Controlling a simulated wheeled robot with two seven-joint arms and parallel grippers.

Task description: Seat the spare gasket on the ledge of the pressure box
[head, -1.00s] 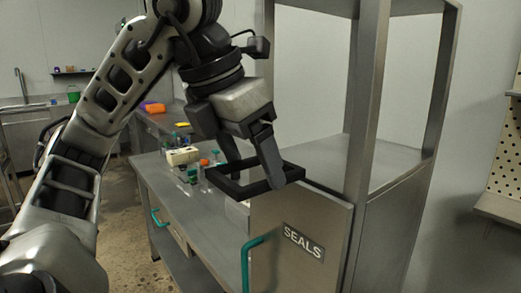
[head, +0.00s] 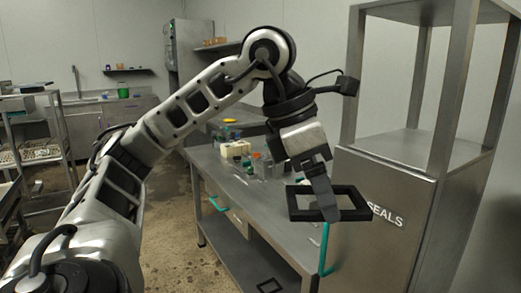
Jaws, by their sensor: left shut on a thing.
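The spare gasket, a black rectangular frame (head: 303,214), hangs in the air in front of the cabinet marked SEALS. My left gripper (head: 327,209) is shut on one of its sides, with the arm coming in from the left. The gasket is above the front part of the steel bench and touches nothing else that I can make out. The pressure box and its ledge are not clearly identifiable in this view. My right gripper is not in view.
The steel bench (head: 232,183) holds a cream block (head: 235,150) and several small bottles. Another black frame (head: 269,286) lies low down. A rack (head: 55,125) stands left; open floor (head: 172,225) lies between.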

